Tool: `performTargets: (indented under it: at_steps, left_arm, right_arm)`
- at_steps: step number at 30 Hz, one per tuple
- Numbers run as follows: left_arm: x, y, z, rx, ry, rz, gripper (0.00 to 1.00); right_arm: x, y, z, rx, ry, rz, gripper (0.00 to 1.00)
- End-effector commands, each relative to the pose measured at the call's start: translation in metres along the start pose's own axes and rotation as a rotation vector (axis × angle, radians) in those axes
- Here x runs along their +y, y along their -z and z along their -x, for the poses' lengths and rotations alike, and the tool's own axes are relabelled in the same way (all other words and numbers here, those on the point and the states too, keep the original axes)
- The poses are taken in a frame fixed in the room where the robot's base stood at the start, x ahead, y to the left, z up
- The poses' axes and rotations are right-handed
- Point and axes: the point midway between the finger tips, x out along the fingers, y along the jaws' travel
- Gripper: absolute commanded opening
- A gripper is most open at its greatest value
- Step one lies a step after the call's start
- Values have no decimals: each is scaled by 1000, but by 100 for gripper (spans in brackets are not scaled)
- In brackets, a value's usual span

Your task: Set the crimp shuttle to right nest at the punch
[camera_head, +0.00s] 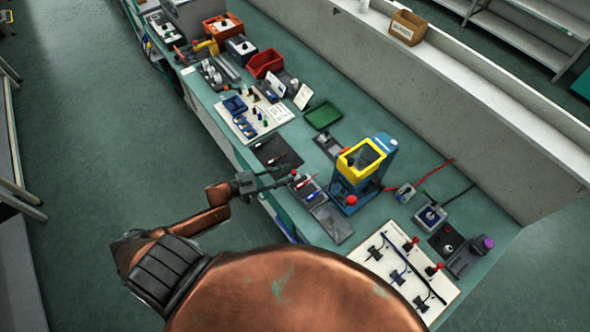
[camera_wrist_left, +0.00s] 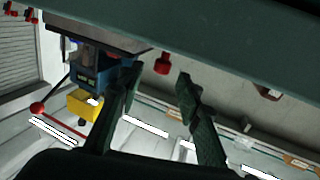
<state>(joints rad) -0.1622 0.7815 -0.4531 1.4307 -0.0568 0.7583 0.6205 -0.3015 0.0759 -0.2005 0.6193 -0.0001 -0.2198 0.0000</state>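The punch (camera_head: 378,165) is a blue press with a yellow guard and a red ball at its front, on the bench right of my left gripper. In the left wrist view the punch (camera_wrist_left: 88,68) is at upper left, upside down. My left gripper (camera_head: 291,174) is at the bench's front edge, left of the punch. Its fingers (camera_wrist_left: 158,83) are apart in the wrist view. A red knob (camera_wrist_left: 163,63) shows between and beyond the fingertips; I cannot tell if it belongs to the crimp shuttle. I cannot clearly make out the shuttle or its nests. My right gripper is not in view.
A grey tray (camera_head: 332,222) lies in front of the punch. A dark mat (camera_head: 277,151) and a green tray (camera_head: 323,115) lie farther along the bench. A white board (camera_head: 372,266) with red-topped clamps is at the near end. A low wall runs behind the bench.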

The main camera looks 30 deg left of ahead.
Motion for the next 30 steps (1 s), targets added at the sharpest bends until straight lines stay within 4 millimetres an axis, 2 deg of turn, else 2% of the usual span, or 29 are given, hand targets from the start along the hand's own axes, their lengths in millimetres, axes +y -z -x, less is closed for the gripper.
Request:
performTargets:
  at_steps: [2,5,10,15,18,30]
  left_arm:
    - [0,1,-14,2,-1,0,33]
    - [-1,1,-26,1,0,0,33]
    - [0,0,-37,0,0,2,33]
    - [0,0,-39,-1,0,2,33]
    - [0,0,-39,-1,0,2,33]
    - [0,0,-38,-1,1,1,6]
  right_arm:
    - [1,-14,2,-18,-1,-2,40]
    - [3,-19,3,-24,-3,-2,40]
    - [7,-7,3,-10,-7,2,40]
    - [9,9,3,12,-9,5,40]
    - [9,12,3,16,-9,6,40]
    - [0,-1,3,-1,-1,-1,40]
